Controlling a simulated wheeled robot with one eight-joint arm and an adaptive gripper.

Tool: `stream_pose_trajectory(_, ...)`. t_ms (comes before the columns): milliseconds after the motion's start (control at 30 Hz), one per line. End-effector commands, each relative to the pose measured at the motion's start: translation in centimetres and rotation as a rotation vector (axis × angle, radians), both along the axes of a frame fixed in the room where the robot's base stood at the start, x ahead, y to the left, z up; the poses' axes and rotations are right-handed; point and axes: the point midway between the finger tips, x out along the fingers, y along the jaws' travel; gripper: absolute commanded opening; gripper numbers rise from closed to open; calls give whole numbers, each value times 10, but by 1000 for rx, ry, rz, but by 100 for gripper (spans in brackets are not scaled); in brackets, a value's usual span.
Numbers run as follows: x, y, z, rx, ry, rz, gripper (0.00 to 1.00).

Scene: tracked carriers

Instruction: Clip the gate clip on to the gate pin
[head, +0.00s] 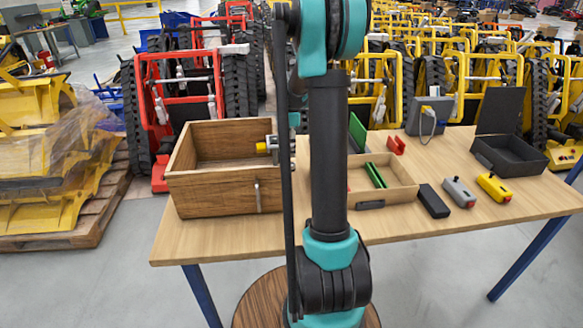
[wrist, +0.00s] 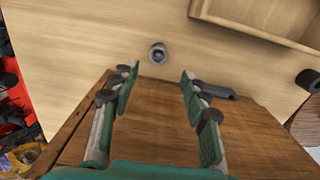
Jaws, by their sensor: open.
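I cannot tell for certain which parts are the gate clip and the gate pin. In the wrist view a small round grey piece with a dark centre (wrist: 158,53) shows against the pale wood, beyond my fingertips. A dark elongated piece (wrist: 217,91) shows beside my right finger, at the edge of the brown wood. My gripper (wrist: 158,75) is open, with nothing between its green fingers. In the head view a yellow-tipped grey part (head: 262,148) is at the right of the wooden box (head: 215,192). My arm hides much of that area.
The table (head: 215,242) also bears a shallow tray (head: 402,190) with green strips, a red piece (head: 396,145), a black block (head: 432,201), grey (head: 458,192) and yellow (head: 494,187) handhelds, and an open black case (head: 510,160). The table's front left is clear.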

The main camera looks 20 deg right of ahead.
Motion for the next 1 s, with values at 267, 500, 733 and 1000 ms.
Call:
stream_pose_trajectory(267,0,0,-24,0,0,0,46)
stream_pose_trajectory(500,4,-3,-54,0,0,0,46)
stream_pose_trajectory(733,4,-3,-74,0,0,0,46)
stream_pose_trajectory(1000,3,-3,-74,0,0,0,40)
